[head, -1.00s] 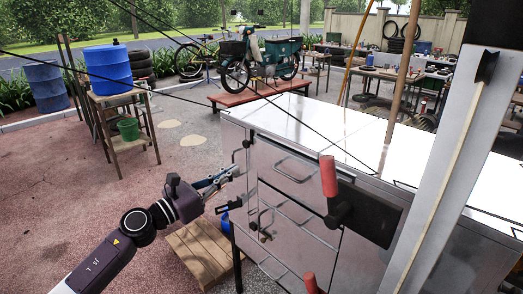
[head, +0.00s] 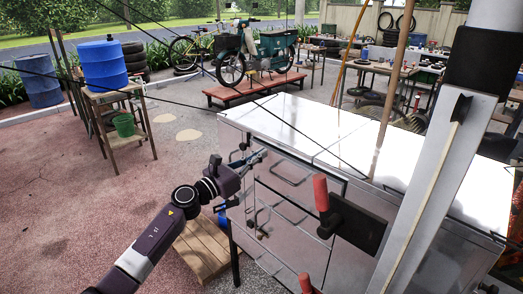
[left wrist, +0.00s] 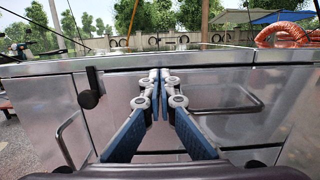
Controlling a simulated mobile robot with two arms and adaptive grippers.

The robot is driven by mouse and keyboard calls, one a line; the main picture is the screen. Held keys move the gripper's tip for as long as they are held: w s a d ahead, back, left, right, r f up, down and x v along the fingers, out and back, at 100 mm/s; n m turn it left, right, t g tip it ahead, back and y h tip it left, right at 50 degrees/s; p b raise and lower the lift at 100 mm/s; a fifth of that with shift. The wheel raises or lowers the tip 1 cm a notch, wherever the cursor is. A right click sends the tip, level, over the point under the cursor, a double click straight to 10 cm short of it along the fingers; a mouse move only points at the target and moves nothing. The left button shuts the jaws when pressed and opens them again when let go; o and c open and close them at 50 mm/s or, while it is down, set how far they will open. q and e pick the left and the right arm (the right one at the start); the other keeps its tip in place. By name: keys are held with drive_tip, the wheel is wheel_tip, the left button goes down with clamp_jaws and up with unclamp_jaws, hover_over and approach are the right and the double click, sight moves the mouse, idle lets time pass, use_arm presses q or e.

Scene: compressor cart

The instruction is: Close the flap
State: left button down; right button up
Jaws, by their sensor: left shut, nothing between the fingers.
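The silver metal cart (head: 300,133) stands in the middle of the head view. Its front has several panels with bar handles. I cannot tell for sure which panel is the flap. My left gripper (head: 262,154) is at the upper left of this front, just below the top edge. In the left wrist view its fingers (left wrist: 160,76) are together and empty, pointing at the metal front panel (left wrist: 235,85) close ahead. I cannot tell whether they touch it. A bar handle (left wrist: 228,108) is right of the fingers and a black knob (left wrist: 89,98) is left. My right gripper is not in view.
A red-handled black fitting (head: 350,222) is in front of the cart's right part. A wooden pallet (head: 200,248) lies on the ground at the cart's left. The paved ground (head: 80,210) left of the arm is clear. Dark cables cross the head view.

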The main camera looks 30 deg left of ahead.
use_arm(q)
drive_tip(key=shift+w+d+r, duration=0.1)
drive_tip(key=shift+w+d, duration=0.15)
drive_tip(key=shift+w, duration=0.2)
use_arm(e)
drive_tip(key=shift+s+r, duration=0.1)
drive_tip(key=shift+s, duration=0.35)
